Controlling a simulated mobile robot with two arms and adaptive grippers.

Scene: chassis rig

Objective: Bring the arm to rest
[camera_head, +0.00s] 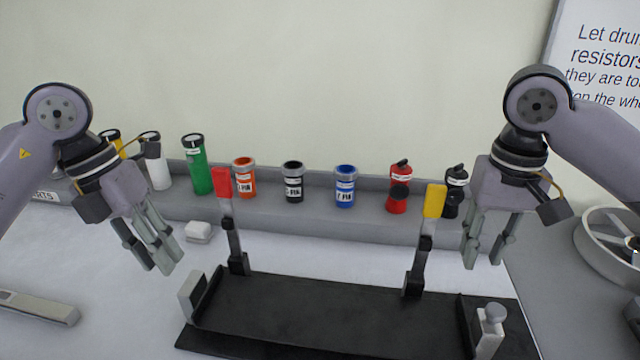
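My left gripper (152,262) hangs at the left, above the white table and left of the black chassis rig (330,315). Its fingers point down with nothing between them. My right gripper (482,260) hangs at the right, above the rig's right end, beside the yellow-topped post. Its fingers also point down, spread apart, and hold nothing. Both arms come in from the sides and bend down at the wrist.
The rig carries a red-topped post (222,184) and a yellow-topped post (434,202). Several containers, including a green one (197,168) and a blue one (345,188), line the grey shelf behind. A white reel (605,245) lies at right.

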